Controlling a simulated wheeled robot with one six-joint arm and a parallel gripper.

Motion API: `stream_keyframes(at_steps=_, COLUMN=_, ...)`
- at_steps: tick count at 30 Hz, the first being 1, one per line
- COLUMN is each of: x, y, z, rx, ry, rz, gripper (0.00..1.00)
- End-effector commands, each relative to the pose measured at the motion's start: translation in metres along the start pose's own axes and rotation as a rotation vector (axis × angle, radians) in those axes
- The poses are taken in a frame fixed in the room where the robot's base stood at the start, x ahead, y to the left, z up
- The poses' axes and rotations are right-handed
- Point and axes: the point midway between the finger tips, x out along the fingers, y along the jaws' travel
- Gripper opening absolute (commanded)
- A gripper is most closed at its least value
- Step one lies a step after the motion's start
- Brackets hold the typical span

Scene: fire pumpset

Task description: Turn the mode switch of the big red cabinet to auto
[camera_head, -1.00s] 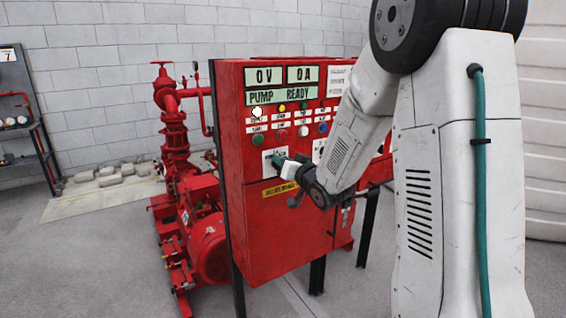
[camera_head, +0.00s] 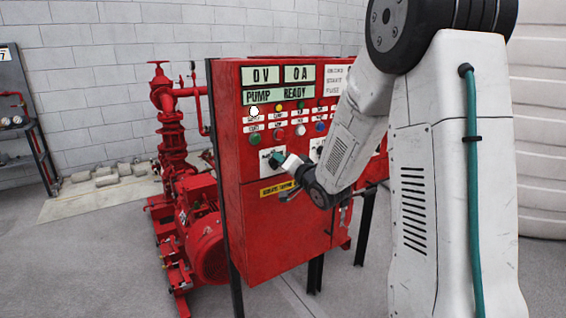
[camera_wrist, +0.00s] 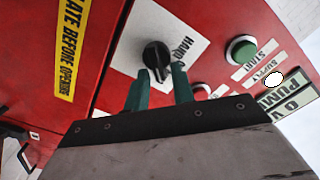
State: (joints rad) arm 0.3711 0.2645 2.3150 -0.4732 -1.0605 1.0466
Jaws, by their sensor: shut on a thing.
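The big red cabinet (camera_head: 270,225) stands in the middle of the head view. Its mode switch is a black knob (camera_wrist: 155,56) on a white plate (camera_wrist: 130,42) in the wrist view. The plate's word "HAND" shows to the knob's right; the rest of its lettering is partly hidden. My gripper (camera_wrist: 158,80) has its two teal fingers on either side of the knob's lower end and is shut on it. In the head view my gripper (camera_head: 277,158) is at the cabinet's left switch plate and covers the knob. The knob's exact setting cannot be told.
A green button (camera_wrist: 241,49) sits beside the switch plate in the wrist view. Above it are further buttons, lamps and the display "PUMP READY" (camera_head: 279,94). A red pump (camera_head: 205,235) stands left of the cabinet. Grey floor (camera_head: 100,260) is free at the front left.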

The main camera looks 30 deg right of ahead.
Motion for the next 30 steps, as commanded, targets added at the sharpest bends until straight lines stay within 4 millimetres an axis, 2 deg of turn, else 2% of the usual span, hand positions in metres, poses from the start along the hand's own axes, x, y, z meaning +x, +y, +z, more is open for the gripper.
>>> stream_keyframes(at_steps=8, x=-0.001, y=0.001, z=0.001, rx=0.001, ry=-0.002, rz=0.003, gripper=0.02)
stream_keyframes(at_steps=9, x=-0.001, y=0.001, z=0.001, rx=0.001, ry=-0.002, rz=0.003, gripper=0.31)
stream_keyframes(at_steps=20, x=-0.005, y=0.001, z=0.000, rx=0.000, ry=0.000, rz=0.002, gripper=0.31)
stream_keyframes(at_steps=30, x=-0.060, y=0.001, z=0.000, rx=0.000, ry=0.000, rz=0.003, gripper=0.31)
